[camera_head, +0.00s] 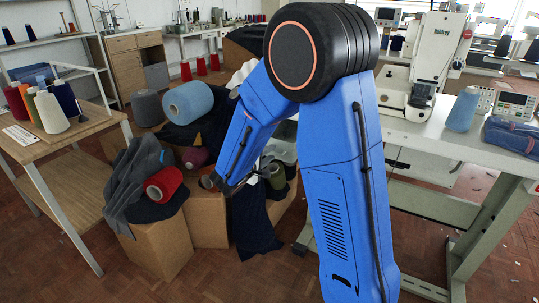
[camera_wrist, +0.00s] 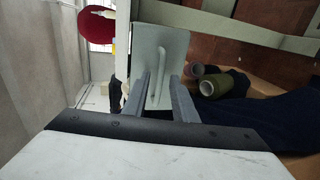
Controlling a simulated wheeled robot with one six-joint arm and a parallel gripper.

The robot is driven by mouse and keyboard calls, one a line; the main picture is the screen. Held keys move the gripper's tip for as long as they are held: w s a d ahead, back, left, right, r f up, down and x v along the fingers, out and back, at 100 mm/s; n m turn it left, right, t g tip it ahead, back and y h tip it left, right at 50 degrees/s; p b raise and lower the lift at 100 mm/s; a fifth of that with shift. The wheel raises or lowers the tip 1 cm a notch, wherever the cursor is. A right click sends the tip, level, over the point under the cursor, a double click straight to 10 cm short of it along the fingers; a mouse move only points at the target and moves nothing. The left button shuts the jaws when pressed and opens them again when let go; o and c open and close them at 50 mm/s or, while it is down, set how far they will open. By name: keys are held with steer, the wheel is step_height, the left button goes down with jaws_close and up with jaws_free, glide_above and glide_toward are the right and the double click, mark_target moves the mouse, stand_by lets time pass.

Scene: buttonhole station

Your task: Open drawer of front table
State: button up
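The drawer front (camera_wrist: 142,47) is a pale grey panel in the upper middle of the wrist view. A slim bar handle (camera_wrist: 181,50) of the same pale colour runs along it. My gripper (camera_wrist: 160,82) points at this panel, its two grey fingers apart. The lower end of the handle appears between or just beyond the fingertips; I cannot tell whether they touch it. The front table (camera_head: 455,138), with a white top, stands at the right in the head view. My blue arm hides its left part, and the drawer is not visible there. The drawer looks shut, though its depth is unclear.
A sewing machine (camera_head: 432,60) and a light blue cone (camera_head: 463,108) stand on the front table. Boxes (camera_head: 160,243) with cloth and yarn cones crowd the left of my arm. A wooden table (camera_head: 70,140) stands far left. Dark cloth (camera_wrist: 250,97) lies right of my fingers.

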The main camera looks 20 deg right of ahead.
steer(key=shift+a, duration=0.1)
steer(key=v, duration=1.7)
steer(key=shift+s+a, duration=0.1)
steer(key=s+d+m+g+y, duration=0.3)
steer(key=s+d+m+g, duration=0.3)
steer(key=s+d, duration=0.8)
steer(key=s+a+r+y, duration=0.1)
steer(key=s+a+y, duration=0.1)
steer(key=s+y, duration=0.2)
steer(key=s+a+r+m+t+y, duration=0.1)
steer(key=s+y, duration=0.4)
steer(key=s, duration=0.5)
steer(key=shift+s+a+r+m, duration=0.3)
steer(key=shift+a+r, duration=0.35)
steer(key=shift+a, duration=0.55)
